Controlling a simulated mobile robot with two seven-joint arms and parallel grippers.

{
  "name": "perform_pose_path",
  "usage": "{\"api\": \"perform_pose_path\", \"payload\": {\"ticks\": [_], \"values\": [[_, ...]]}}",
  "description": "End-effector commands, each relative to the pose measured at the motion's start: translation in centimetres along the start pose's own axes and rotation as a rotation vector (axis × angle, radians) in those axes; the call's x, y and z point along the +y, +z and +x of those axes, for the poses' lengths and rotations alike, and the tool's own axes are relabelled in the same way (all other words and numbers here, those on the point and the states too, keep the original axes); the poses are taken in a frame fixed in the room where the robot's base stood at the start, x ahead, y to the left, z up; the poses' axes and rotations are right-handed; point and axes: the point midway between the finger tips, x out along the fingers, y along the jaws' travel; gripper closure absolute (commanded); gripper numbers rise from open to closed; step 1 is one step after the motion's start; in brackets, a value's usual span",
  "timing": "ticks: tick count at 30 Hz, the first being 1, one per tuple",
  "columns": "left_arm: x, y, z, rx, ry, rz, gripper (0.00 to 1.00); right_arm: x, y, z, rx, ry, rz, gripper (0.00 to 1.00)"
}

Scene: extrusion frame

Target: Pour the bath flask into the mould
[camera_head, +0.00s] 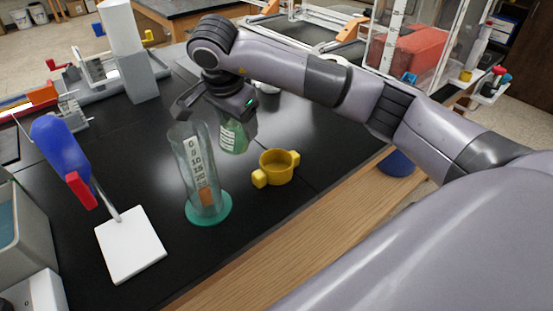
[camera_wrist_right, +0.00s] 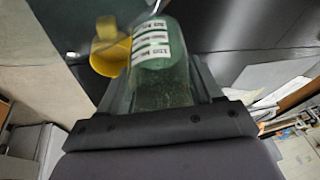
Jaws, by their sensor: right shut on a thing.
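My right gripper (camera_head: 222,104) is shut on a clear flask (camera_head: 234,134) with a white label and green contents. The held flask is above the black bench, behind and to the right of the tall cylinder. In the right wrist view the flask (camera_wrist_right: 152,50) sits between the fingers. A yellow cup with two side lugs (camera_head: 276,167), which looks like the mould, stands on the bench to the right of and below the flask in the head view. The yellow cup also shows in the right wrist view (camera_wrist_right: 108,58). My left gripper is not in view.
A tall clear graduated cylinder (camera_head: 203,178) on a teal base stands close to the flask and gripper. A white plate stand with a blue and red piece (camera_head: 131,245) is at the left. Bare black bench surrounds the yellow cup, with a wooden edge in front.

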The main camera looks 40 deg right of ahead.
Motion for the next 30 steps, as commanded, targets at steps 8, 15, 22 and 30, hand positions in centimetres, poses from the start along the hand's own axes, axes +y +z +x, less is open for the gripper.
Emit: {"api": "perform_pose_path", "payload": {"ticks": [8, 15, 22, 30], "values": [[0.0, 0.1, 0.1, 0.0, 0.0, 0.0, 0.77, 1.6, -1.0, 0.0, -0.09, -0.143, 0.06, 0.67], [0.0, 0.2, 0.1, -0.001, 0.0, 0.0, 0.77, 3.2, -1.3, 1.5, -0.166, -0.264, 0.112, 0.67], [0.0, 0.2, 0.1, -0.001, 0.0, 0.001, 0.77, 4.5, -2.1, 1.6, -0.238, -0.38, 0.159, 0.67], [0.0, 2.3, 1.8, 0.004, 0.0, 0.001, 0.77, 5.1, -1.8, 3.3, -0.331, -0.528, 0.219, 0.67]]}}
